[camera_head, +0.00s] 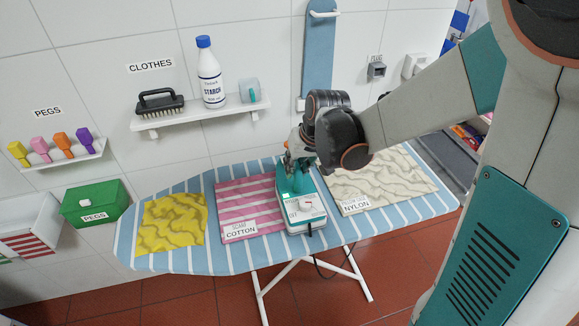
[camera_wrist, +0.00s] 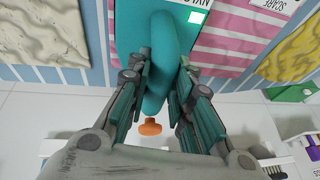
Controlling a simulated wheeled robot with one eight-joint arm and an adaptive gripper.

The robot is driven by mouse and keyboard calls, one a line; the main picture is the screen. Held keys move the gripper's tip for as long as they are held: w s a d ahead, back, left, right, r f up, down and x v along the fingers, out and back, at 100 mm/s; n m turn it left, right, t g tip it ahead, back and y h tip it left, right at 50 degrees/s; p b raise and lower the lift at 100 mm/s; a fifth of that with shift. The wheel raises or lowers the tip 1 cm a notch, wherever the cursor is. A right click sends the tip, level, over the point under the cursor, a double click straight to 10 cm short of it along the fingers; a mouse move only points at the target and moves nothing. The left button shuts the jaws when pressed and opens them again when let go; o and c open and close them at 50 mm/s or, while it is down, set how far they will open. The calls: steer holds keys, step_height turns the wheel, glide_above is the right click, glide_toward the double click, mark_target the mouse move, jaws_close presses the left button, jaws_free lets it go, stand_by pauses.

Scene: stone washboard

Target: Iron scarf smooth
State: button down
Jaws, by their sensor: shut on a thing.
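The scarf (camera_head: 240,200) is the pink-and-white striped cloth labelled SCARF COTTON, lying on the striped ironing board; it looks fairly flat. It also shows in the wrist view (camera_wrist: 235,30). The teal iron (camera_head: 308,219) with a white front panel sits between the scarf and the cream nylon cloth (camera_head: 375,178), over or beside the scarf's right edge; I cannot tell which. My gripper (camera_head: 296,163) is shut on the iron's handle (camera_wrist: 163,45), with fingers on both sides. The iron's underside is hidden.
A wrinkled yellow cloth (camera_head: 172,222) lies at the board's left end. The ironing board (camera_head: 225,262) has little bare room. A green PEGS box (camera_head: 94,203) stands left. A wall shelf (camera_head: 200,115) behind holds a brush (camera_head: 158,102) and starch bottle (camera_head: 210,75). A cord hangs beneath the board.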

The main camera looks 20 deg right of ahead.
steer(key=shift+d, duration=0.6)
steer(key=shift+r, duration=0.15)
steer(key=shift+r+p, duration=2.35)
steer(key=shift+r, duration=0.65)
